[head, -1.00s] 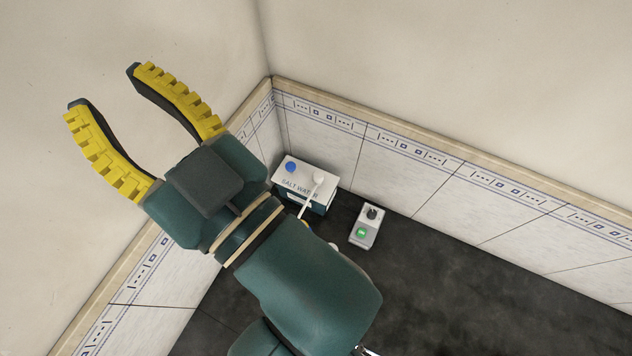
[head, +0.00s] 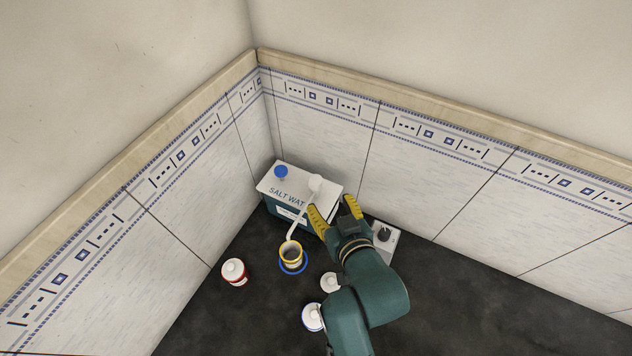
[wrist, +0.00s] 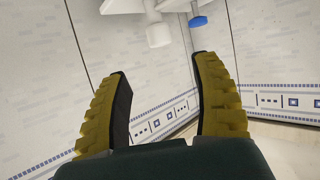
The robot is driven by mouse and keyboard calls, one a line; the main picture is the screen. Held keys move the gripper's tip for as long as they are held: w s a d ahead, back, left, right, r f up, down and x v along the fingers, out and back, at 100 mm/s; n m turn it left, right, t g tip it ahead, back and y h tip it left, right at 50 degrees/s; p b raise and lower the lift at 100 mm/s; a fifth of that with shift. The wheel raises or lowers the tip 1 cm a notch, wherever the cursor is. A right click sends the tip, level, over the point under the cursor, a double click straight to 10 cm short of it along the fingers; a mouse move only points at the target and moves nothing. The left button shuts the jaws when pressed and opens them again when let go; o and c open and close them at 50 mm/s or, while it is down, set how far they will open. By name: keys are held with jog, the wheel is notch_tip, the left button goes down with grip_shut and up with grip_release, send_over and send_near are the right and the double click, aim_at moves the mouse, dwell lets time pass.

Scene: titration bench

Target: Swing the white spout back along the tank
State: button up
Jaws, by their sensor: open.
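The salt water tank (head: 268,187) stands in the back corner, white-topped with a dark teal front. Its white spout (head: 301,218) runs from a round pivot on the tank top forward and down-left, out from the tank, with its end over a yellow-rimmed cup (head: 291,248). My gripper (head: 333,204) is open and empty at the tank's front right, its left finger close to the spout. I cannot tell whether they touch. In the wrist view a white cylinder (wrist: 159,34), probably the spout's pivot, shows beyond the open fingers, beside a blue cap (wrist: 198,20).
The cup stands on a blue ring. A red-banded white container (head: 235,271) is to its left. White-topped containers (head: 329,282) (head: 313,317) stand by my arm. A grey device with a dark knob (head: 384,235) is right of my gripper. Tiled walls close the corner.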

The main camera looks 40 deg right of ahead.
aim_at(317, 184)
jog(key=b+x, duration=0.1)
jog(key=x, duration=1)
jog(key=shift+w+d, duration=0.25)
jog(key=shift+f, duration=0.1)
grip_shut()
